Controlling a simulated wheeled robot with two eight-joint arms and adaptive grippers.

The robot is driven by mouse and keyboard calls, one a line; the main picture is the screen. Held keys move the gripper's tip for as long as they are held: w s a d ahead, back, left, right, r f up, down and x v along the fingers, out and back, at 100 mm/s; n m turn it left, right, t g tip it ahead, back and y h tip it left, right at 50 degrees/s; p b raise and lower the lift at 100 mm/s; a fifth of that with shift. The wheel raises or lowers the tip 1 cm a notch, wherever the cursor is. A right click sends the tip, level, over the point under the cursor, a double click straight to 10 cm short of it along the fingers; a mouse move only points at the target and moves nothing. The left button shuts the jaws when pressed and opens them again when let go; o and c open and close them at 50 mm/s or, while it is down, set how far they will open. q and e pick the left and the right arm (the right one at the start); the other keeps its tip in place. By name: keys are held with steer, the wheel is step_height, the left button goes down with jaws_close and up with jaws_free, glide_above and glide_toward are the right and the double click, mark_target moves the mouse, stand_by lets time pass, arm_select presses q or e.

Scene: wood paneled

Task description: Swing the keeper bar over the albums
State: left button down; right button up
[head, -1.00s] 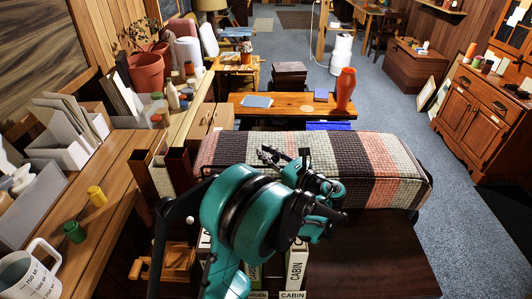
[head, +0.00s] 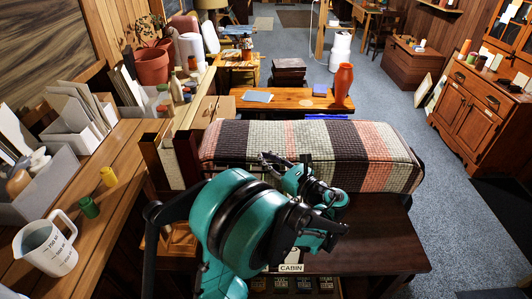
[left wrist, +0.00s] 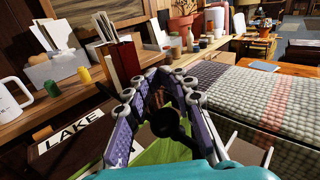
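Albums stand low in front of me. The CABIN album (head: 291,267) shows its label beneath my left arm in the head view. The LAKE album (left wrist: 72,132) lies left of my fingers in the left wrist view, and a green surface (left wrist: 160,151) shows below them. My left gripper (head: 282,160) reaches over the dark bench toward the quilted seat. In the left wrist view its purple-padded fingers (left wrist: 165,75) stand apart. A dark rounded piece shows between them; I cannot tell whether it is the keeper bar. My arm hides most of the albums. My right gripper is out of view.
A quilted bench (head: 310,150) lies just beyond my left gripper. A wooden workbench on the left holds a measuring jug (head: 45,245), a green pot (head: 88,208) and a yellow pot (head: 108,176). Dark red upright boxes (head: 187,160) stand at its edge. Blue-grey carpet is clear at right.

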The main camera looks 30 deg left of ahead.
arm_select(q)
steer(key=s+d, duration=0.1)
steer(key=s, duration=0.1)
steer(key=shift+s+d+f, duration=0.3)
steer(key=shift+d+f, duration=0.05)
steer(key=c, duration=1.9)
jaws_free()
steer(key=o, duration=0.6)
steer(key=shift+w+a+f, duration=0.1)
steer(key=shift+w+a, duration=0.05)
steer(key=shift+w, duration=0.1)
steer(key=shift+s, duration=0.1)
steer(key=v, duration=1.2)
